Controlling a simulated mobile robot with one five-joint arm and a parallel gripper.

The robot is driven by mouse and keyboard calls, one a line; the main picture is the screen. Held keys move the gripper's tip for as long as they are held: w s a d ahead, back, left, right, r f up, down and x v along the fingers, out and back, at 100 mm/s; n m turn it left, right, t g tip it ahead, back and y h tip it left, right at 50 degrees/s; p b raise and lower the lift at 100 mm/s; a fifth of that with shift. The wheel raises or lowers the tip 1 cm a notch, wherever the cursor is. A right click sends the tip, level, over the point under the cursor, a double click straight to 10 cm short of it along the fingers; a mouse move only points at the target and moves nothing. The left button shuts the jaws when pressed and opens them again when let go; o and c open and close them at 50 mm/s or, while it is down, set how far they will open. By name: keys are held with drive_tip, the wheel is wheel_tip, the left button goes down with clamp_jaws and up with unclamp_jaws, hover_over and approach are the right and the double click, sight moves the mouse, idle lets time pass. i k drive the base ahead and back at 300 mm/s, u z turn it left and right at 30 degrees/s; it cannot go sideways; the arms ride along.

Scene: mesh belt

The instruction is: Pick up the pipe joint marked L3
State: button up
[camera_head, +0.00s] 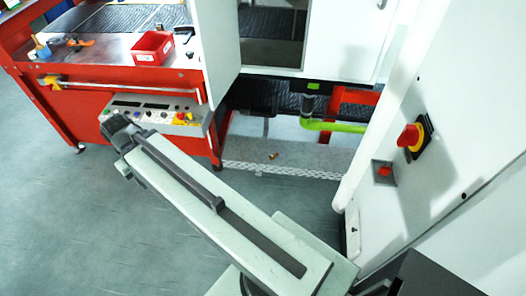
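No marking L3 can be read anywhere in view. A small brass-brown piece (273,155) lies on the pale floor tray under the machine; it is too small to tell whether it is a pipe joint. My arm reaches from the bottom right up to the left. Its dark far end (119,130) is in front of the control panel of the red bench, well left of the brass piece. The fingers cannot be made out there, so their opening and any grip on something are hidden.
A red bench (95,112) with a control panel (150,114) stands at left, carrying a red bin (152,48) and small tools. A white cabinet with a red-yellow switch (410,138) stands close at right. A yellow-green pipe (335,126) runs under the machine. Floor at left is clear.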

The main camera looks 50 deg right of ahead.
sight(271, 157)
drive_tip(key=z, duration=0.2)
drive_tip(key=i, duration=0.65)
drive_tip(key=z, duration=0.45)
drive_tip(key=k, duration=0.8)
drive_tip(key=z, duration=0.2)
drive_tip(key=i, duration=0.8)
drive_tip(key=u, duration=0.1)
